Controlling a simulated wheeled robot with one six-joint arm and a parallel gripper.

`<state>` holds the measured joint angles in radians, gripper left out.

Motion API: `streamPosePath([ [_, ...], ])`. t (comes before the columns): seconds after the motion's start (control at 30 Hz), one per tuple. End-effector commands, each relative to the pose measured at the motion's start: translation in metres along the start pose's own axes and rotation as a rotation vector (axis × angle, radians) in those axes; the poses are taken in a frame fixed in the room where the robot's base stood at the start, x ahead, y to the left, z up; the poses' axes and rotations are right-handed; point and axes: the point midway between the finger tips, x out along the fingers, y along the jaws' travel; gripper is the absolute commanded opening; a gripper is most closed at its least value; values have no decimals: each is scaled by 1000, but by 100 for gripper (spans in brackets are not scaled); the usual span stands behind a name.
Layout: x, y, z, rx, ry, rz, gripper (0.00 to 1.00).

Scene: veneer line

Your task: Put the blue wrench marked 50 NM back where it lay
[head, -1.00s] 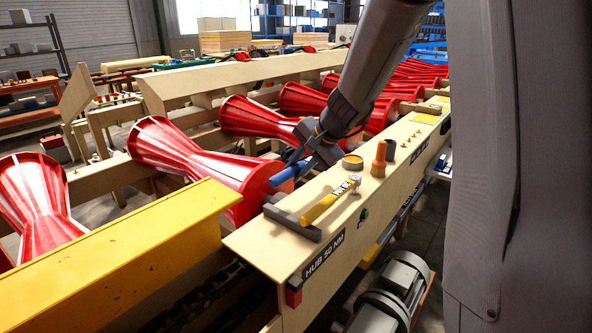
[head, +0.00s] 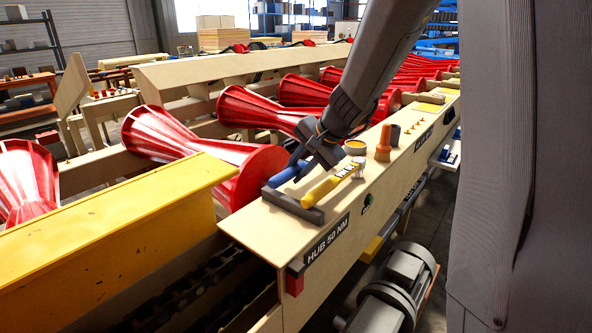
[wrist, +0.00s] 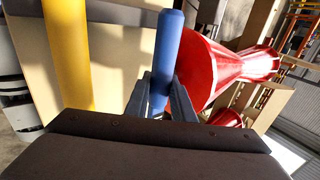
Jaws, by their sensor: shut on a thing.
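My gripper (head: 306,158) is shut on the blue wrench (head: 287,174), whose blue handle slants down left toward the far end of the dark grey rest bar (head: 294,206). In the wrist view the blue handle (wrist: 168,45) stands between my fingers (wrist: 162,98), its end over or beside the bar's end. I cannot tell whether it touches. The wrench's head and marking are hidden. A yellow wrench (head: 326,188) lies on the wooden ledge, its handle end at the bar, right of the blue one; it also shows in the wrist view (wrist: 69,55).
The wooden ledge (head: 262,228) bears a "HUB 50 NM" label (head: 327,240). A round tin (head: 355,147) and orange (head: 384,143) and dark (head: 395,134) pieces stand farther along it. A red roller (head: 255,175) is close on the left. A yellow beam (head: 110,225) is in front.

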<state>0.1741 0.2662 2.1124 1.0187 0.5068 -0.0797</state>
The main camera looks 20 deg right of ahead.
Motion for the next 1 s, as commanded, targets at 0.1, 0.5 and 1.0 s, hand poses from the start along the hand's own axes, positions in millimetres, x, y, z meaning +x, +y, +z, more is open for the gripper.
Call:
streamPosePath([
  [0.1, 0, 0, 0, -1, 1, -1, 0],
  [0.5, 0, 0, 0, -1, 1, -1, 0],
  [1.0, 8, 5, 0, 0, 1, -1, 0],
])
